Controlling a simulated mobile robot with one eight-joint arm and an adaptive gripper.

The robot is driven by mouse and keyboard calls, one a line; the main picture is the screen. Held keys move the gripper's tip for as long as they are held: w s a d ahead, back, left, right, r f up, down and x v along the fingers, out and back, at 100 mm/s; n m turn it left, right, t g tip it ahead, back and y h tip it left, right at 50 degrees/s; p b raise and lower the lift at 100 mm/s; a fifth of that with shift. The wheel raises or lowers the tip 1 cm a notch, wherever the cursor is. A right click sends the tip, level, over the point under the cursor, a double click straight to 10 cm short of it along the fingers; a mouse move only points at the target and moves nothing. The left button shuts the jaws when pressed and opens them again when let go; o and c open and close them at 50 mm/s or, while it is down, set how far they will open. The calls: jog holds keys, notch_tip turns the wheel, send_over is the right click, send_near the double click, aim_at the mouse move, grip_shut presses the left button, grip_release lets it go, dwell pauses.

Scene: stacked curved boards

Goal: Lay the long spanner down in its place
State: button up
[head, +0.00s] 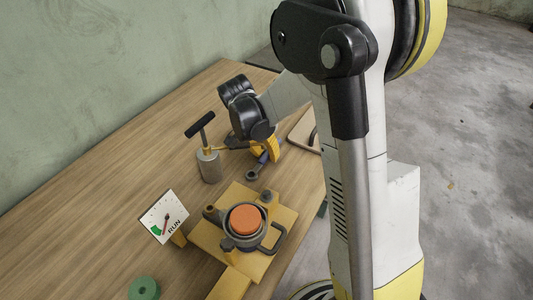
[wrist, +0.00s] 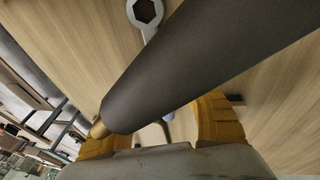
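A grey spanner (head: 262,160) shows beside the pump in the head view, its ring end towards the front; I cannot tell whether it touches the table. Its ring end (wrist: 146,11) also shows at the top of the wrist view, the shaft partly hidden behind a dark bar. My gripper (head: 265,149) is low over the spanner's far end, its yellow fingers partly hidden by the wrist. In the wrist view the fingers (wrist: 160,130) stand apart with a wide gap. A short piece of grey shaft shows between them, touching neither finger visibly. The spanner's place is not clear to me.
A dark bar (wrist: 190,65) crosses close to the wrist camera. A pump (head: 209,166) with a black T-handle stands left of my gripper. Nearer are a yellow plate (head: 210,236) with an orange button, a RUN gauge (head: 163,216) and a green ring (head: 143,288). A pale board (head: 300,133) lies right.

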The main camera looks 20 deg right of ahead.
jog(key=v, duration=1.2)
